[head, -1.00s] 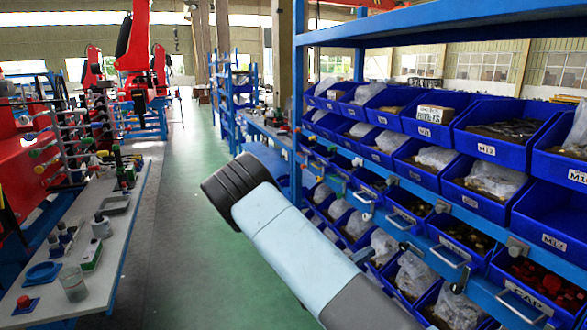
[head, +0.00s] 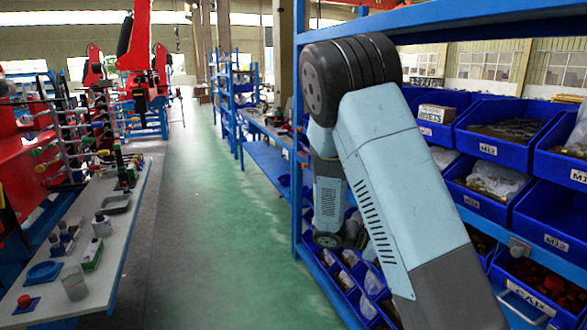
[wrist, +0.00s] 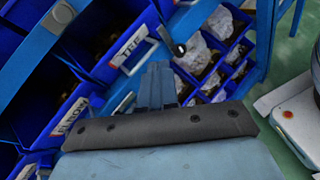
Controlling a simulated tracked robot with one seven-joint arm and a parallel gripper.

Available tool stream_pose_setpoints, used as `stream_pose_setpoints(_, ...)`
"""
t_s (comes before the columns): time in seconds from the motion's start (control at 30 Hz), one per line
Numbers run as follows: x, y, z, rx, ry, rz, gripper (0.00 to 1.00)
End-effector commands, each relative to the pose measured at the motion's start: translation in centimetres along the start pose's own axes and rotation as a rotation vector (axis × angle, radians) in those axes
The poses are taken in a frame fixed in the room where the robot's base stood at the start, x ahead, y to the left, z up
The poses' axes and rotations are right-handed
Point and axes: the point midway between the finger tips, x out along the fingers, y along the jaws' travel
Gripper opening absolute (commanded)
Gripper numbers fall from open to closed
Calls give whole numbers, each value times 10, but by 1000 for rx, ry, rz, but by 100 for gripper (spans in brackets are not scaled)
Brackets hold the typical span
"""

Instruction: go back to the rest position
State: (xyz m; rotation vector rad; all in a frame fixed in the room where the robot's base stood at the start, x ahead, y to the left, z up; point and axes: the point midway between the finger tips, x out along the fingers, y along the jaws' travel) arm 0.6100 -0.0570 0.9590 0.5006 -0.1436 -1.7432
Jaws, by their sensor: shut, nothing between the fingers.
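My arm stands raised and bent in the head view, at the right of the aisle and in front of the blue shelf rack (head: 298,150). My gripper (wrist: 155,85) shows in the wrist view, its two fingers side by side, shut and empty. Behind it are blue bins with labels, among them an ELBOW bin (wrist: 75,115) and a TEE bin (wrist: 128,50). Whether the fingers touch any bin is not clear. In the head view the fingers cannot be made out; my arm's forearm hangs downward near the rack's lower bins.
A long grey bench (head: 90,270) with small parts, a blue dish (head: 43,272) and a clear cup (head: 75,287) runs along the left. The green aisle floor (head: 215,230) between bench and rack is clear. Red robot arms (head: 140,60) stand at the back.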

Motion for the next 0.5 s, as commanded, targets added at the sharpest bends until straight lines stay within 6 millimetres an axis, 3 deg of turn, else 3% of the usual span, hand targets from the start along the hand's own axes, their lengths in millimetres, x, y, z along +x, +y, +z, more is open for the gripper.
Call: stream_pose_setpoints(0.5, 2, -36, 80, 290, 368, -369, 0)
